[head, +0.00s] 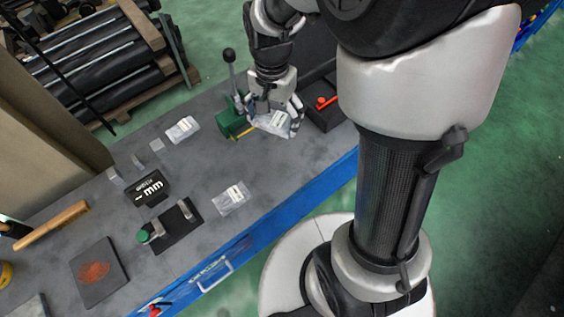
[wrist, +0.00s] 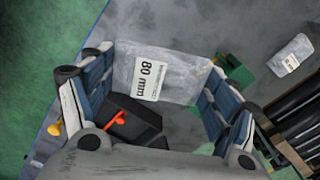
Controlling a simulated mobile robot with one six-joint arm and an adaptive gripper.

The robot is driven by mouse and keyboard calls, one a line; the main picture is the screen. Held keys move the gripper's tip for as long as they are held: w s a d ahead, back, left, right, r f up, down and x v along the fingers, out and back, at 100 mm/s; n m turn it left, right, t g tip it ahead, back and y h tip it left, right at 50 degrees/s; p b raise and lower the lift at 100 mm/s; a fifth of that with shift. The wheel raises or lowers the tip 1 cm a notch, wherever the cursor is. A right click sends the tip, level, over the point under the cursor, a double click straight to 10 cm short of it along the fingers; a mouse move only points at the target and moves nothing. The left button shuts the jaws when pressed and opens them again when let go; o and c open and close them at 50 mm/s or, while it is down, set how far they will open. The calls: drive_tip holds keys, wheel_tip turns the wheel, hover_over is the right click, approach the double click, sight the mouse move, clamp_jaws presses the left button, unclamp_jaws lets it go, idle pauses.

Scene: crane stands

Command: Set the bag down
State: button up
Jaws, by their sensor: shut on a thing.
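My gripper (head: 275,112) is shut on a clear plastic bag (head: 278,124) with a white label, over the far right part of the grey workbench (head: 205,165). In the wrist view, the bag (wrist: 184,78) spans between the two fingers, and its label reads "80 mm". The frames do not show clearly whether its underside touches the bench. Two similar labelled bags lie flat on the bench: one at the back (head: 182,129) and one near the front edge (head: 231,198). The back one also appears in the wrist view (wrist: 291,56).
A green lever tool (head: 232,120) stands just left of my gripper. A black tray (head: 327,115) with a red-handled item is close on the right. A black "mm" block (head: 147,188) and a dark plate with a green knob (head: 170,226) lie leftward. Bare bench lies between the bags.

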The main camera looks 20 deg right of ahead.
sight(278, 164)
drive_tip(key=r+m, duration=0.1)
drive_tip(key=s+r+m, duration=0.1)
drive_tip(key=m, duration=0.1)
drive_tip(key=r+m, duration=0.1)
drive_tip(key=shift+s+m, duration=0.25)
drive_tip(key=shift+m, duration=0.15)
drive_tip(key=shift+s, duration=0.1)
drive_tip(key=shift+m, duration=0.3)
wheel_tip(278, 164, down, 20)
drive_tip(key=b, duration=0.6)
drive_tip(key=shift+r+b, duration=0.2)
drive_tip(key=shift+b, duration=0.1)
drive_tip(key=shift+f, duration=0.15)
drive_tip(key=o, duration=1.2)
